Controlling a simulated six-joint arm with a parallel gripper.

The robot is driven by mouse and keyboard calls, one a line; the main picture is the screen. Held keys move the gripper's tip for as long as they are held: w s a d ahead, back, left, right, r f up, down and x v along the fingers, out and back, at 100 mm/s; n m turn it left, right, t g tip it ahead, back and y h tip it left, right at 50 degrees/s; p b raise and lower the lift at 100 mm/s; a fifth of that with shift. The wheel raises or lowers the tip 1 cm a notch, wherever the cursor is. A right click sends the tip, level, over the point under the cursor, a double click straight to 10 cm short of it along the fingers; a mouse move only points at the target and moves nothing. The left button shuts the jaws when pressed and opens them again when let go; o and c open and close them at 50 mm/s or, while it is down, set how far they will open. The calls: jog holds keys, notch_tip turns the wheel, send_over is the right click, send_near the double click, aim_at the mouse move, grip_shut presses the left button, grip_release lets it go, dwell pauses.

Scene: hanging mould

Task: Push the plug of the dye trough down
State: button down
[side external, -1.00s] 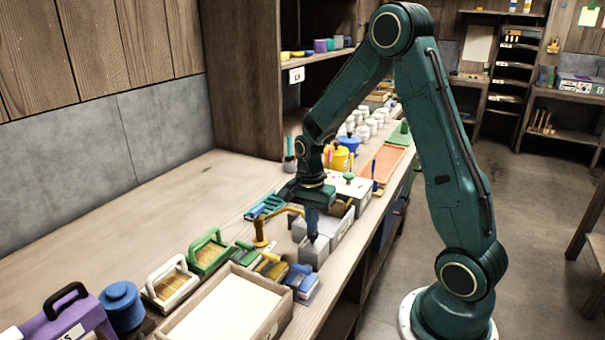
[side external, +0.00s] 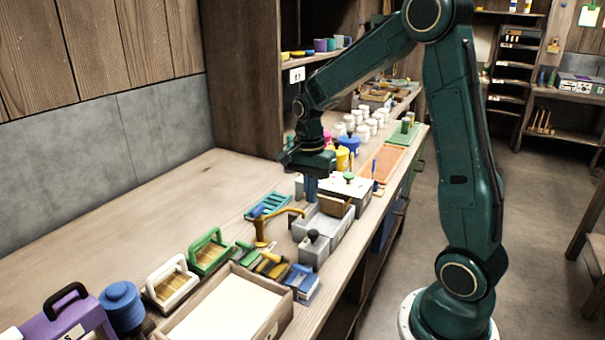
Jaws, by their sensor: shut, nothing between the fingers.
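The grey dye trough (side external: 342,233) stands near the bench's front edge. At its near end is a grey block with a dark round knob (side external: 313,236), which looks like the plug; how deep it sits I cannot tell. A brass tap (side external: 262,230) beside the trough has its spout reaching over towards it. My gripper (side external: 311,199) is shut and empty, pointing down. In the picture it is above the knob, near the trough's far-left side and the spout's end, apart from the knob. Its exact height over the trough is unclear.
A brown wooden piece (side external: 335,205) sits at the trough's far part. A white-topped box with a green knob (side external: 349,177) stands behind. A teal rack (side external: 268,205) lies left of the tap. The bench at left is clear.

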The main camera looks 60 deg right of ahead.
notch_tip(320, 180, up, 6)
jog(key=shift+w+f, duration=0.15)
jog(key=shift+f, duration=0.1)
jog(key=shift+r, duration=0.1)
jog(key=s+a+r+n+t, duration=0.3)
jog(key=s+a+n, duration=0.3)
jog(key=s+n, duration=0.2)
jog(key=s+a+r+n+t, duration=0.3)
jog(key=s+a+n, duration=0.4)
jog(key=s+n, duration=0.2)
jog(key=shift+a+r+n, duration=0.25)
jog(key=shift+a+n, duration=0.05)
jog(key=shift+n, duration=0.2)
jog(key=shift+s, duration=0.1)
dwell(1.6)
